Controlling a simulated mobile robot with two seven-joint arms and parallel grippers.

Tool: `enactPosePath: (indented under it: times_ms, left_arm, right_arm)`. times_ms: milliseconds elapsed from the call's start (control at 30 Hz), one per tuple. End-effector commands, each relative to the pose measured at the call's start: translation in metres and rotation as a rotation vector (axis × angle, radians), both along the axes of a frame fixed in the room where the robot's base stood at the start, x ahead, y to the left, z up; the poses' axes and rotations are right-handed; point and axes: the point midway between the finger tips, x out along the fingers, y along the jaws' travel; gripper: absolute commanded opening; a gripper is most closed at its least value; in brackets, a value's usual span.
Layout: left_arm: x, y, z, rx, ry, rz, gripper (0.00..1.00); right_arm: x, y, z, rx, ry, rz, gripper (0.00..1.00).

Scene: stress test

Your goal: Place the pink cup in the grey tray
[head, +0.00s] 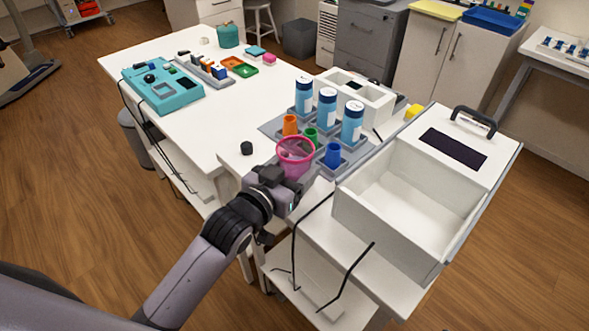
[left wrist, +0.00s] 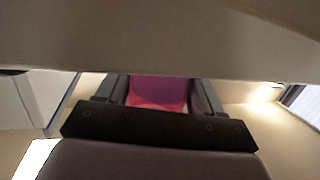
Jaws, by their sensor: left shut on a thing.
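The pink cup (head: 295,150), translucent with a bright rim, is upright at the front corner of the grey tray (head: 269,129) in the head view. My left gripper (head: 290,177) is shut on it from the near side. In the left wrist view the pink cup (left wrist: 158,92) shows between the two fingers. The tray holds an orange cup (head: 290,125), a green cup (head: 310,136), a blue cup (head: 333,155) and three blue bottles (head: 327,108). The pink cup hides part of the tray, and I cannot tell whether it touches it. My right gripper is not in view.
A white open box (head: 405,205) stands right of the tray, and a white divided box (head: 357,97) is behind it. A small black cap (head: 246,148) lies left of the cup. A teal device (head: 162,89) is farther left.

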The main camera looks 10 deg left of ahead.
Motion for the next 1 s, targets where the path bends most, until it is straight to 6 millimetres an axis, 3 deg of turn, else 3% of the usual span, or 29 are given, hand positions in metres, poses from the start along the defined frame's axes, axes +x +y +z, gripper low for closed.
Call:
enactPosePath:
  times_ms: [400,433,500,867,1000]
  left_arm:
    - [0.000,0.000,-0.006,-0.002,-0.002,0.000,0.39]
    - [0.000,0.000,-0.007,-0.001,-0.001,0.000,0.70]
    - [0.000,0.000,-0.006,0.000,-0.001,0.000,0.92]
    - [0.000,0.000,-0.002,-0.001,-0.003,0.000,0.92]
    - [-0.012,0.005,-0.002,0.000,0.000,0.000,0.92]
  right_arm:
    - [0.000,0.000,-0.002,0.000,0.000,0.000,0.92]
    - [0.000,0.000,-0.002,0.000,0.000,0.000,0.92]
    - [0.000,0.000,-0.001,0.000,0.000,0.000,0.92]
    - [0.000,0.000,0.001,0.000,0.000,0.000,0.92]
    - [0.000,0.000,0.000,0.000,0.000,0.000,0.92]
